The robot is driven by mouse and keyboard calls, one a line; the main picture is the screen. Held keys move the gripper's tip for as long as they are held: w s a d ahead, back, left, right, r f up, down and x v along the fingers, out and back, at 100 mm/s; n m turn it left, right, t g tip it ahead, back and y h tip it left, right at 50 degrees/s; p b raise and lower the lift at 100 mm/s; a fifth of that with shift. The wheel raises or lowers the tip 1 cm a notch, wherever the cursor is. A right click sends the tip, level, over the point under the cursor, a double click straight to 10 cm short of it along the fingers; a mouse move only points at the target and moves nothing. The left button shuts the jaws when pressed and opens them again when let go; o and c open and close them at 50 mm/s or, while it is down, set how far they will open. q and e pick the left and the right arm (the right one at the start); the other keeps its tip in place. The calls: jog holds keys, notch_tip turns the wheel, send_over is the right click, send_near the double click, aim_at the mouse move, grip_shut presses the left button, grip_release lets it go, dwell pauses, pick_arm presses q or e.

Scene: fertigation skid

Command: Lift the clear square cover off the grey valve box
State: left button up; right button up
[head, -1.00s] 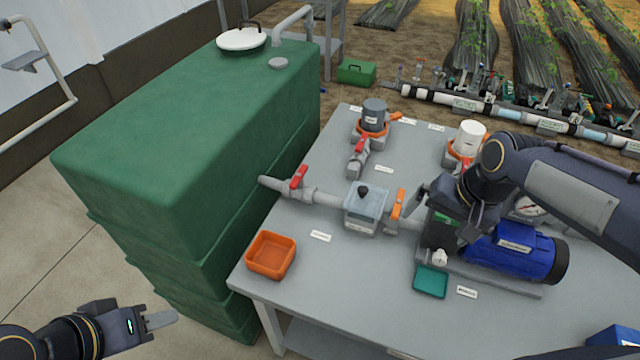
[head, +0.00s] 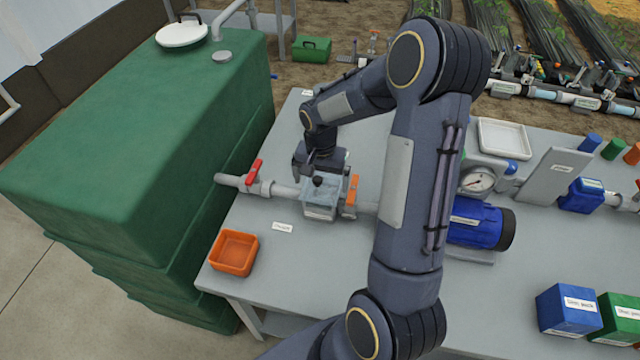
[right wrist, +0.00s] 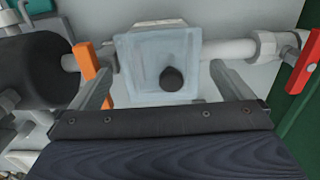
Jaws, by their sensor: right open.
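The clear square cover (head: 322,194) with its black knob (head: 318,181) sits on the grey valve box (head: 320,213) on the pipe. My right gripper (head: 322,168) is at the far side of the box, close to the cover. In the right wrist view the cover (right wrist: 140,60) lies between the two open fingers of my right gripper (right wrist: 165,82), with the black knob (right wrist: 172,78) near the middle. The fingers stand apart from the knob on either side and hold nothing. My left gripper is not in view.
A red-handled valve (head: 256,168) is left of the box, and an orange handle (head: 351,192) stands close on its right. An orange tray (head: 234,252) is at the table's front left. A green tank (head: 130,150) borders the left. Clear grey tabletop lies in front of the box.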

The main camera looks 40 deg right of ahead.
notch_tip(320, 180, down, 2)
jog(key=shift+f, duration=0.2)
jog(key=c, duration=0.7)
jog(key=shift+c, duration=0.2)
jog(key=shift+r, duration=0.15)
